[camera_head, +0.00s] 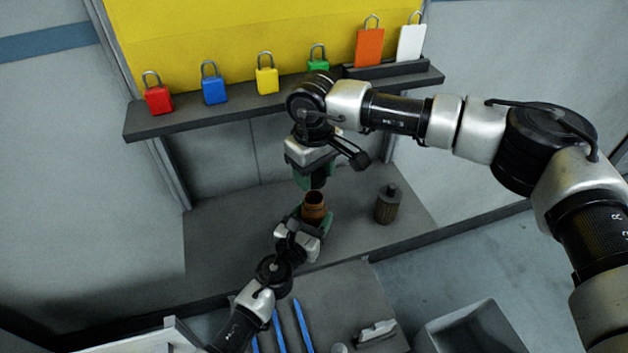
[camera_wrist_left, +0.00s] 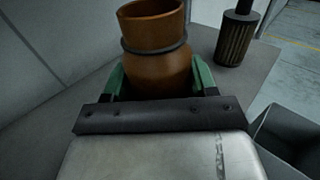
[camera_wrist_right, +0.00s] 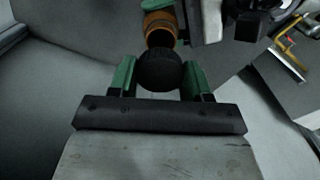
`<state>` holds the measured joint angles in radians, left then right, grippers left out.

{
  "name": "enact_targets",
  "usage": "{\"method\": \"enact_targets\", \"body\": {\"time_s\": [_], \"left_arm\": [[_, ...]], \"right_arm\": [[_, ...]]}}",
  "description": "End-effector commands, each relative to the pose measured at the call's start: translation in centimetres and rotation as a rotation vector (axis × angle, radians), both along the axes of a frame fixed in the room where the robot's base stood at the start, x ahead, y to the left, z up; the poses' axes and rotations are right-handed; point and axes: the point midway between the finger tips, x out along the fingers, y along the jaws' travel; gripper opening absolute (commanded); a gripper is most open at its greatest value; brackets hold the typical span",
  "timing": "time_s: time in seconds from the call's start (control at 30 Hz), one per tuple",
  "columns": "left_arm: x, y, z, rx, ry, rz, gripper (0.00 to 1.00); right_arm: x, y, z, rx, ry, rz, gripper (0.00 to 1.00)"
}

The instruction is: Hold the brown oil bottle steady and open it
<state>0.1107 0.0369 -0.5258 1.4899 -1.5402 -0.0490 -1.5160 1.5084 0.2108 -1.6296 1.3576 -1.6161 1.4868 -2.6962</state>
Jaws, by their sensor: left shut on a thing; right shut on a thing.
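The brown oil bottle (camera_head: 313,205) stands upright over the grey bench, and its open mouth shows. My left gripper (camera_head: 312,217) is shut around its body; in the left wrist view the green fingers grip the bottle (camera_wrist_left: 157,55) from both sides, below a dark ring at its neck. My right gripper (camera_head: 312,178) is above the bottle. In the right wrist view its green fingers are shut on a round black cap (camera_wrist_right: 160,70), apart from the bottle (camera_wrist_right: 159,27). The cap is hidden in the head view.
A dark ribbed bottle (camera_head: 387,204) stands right of the brown bottle. A shelf (camera_head: 235,118) behind carries several coloured padlocks and two tags. A grey bin (camera_head: 478,330), blue strips (camera_head: 302,325) and a light-coloured tool (camera_head: 375,333) are at the front. The bench left of the bottle is clear.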

Motion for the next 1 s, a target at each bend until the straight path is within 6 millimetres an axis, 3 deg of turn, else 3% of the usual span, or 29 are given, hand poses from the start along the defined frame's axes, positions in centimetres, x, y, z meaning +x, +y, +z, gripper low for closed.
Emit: {"method": "enact_targets", "body": {"time_s": [0.17,0.2,0.4,0.77,1.0], "left_arm": [[0.0,0.0,-0.1,0.0,0.001,0.0,0.0],[0.0,0.0,-0.1,0.0,0.001,0.0,0.59],[0.0,0.0,0.0,0.0,0.001,0.0,0.87],[-0.6,0.3,0.0,0.0,0.001,0.0,0.87],[-4.7,2.4,-0.2,0.001,0.003,0.0,0.87]], "right_arm": [[0.0,0.0,0.1,-0.001,0.001,0.0,0.2],[0.0,0.0,0.1,-0.001,0.001,0.0,0.2],[0.0,0.0,0.1,0.0,0.0,0.001,0.2],[0.0,0.0,0.2,0.0,0.0,0.001,0.2],[0.0,0.0,0.4,0.0,0.0,0.001,0.2]]}}
